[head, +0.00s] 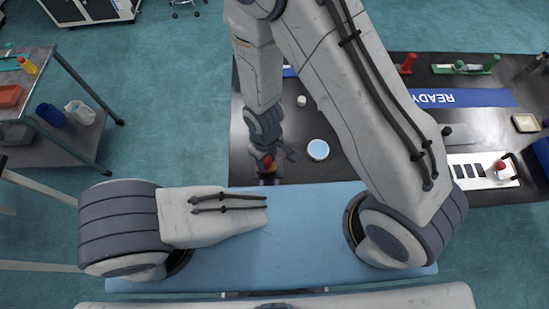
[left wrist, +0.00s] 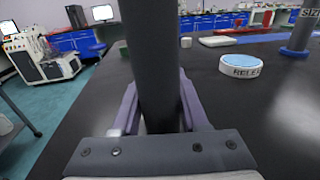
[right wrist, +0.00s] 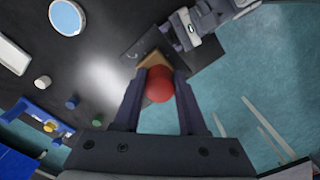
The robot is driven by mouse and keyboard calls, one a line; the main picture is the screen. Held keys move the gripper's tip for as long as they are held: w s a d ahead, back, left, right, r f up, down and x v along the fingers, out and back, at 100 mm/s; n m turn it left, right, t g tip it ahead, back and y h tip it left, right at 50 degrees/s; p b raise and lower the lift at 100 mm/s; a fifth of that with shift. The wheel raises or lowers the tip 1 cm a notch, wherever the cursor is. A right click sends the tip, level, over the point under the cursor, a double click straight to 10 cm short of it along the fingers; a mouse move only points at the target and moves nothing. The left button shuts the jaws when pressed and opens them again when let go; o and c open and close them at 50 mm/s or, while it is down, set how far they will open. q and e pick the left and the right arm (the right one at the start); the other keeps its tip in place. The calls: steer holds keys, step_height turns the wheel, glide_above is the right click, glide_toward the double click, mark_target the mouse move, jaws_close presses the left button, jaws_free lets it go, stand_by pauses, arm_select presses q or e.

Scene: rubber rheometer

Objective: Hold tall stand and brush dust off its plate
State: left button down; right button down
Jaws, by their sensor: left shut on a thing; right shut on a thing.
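The tall stand's dark round post (left wrist: 152,60) fills the middle of the left wrist view. My left gripper (left wrist: 157,112) is shut around this post. In the right wrist view my right gripper (right wrist: 160,90) is shut on the brush, whose round red knob (right wrist: 159,84) shows between the fingers. The brush's tan body (right wrist: 154,61) lies over a dark flat plate (right wrist: 135,47); contact and dust cannot be made out. In the head view my right gripper (head: 264,150) is near the table's left edge. My left gripper cannot be made out clearly there.
A round white item with a light blue top (head: 318,149) stands on the dark table (head: 340,180). A small white cylinder (head: 301,101) is behind it. A blue READY strip (head: 465,97) lies at right. A cart (head: 25,58) with bins stands at left, across open floor.

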steer(key=shift+a, duration=1.7)
step_height(320, 180, up, 8)
steer(key=shift+d+f, duration=0.1)
steer(key=shift+d, duration=0.15)
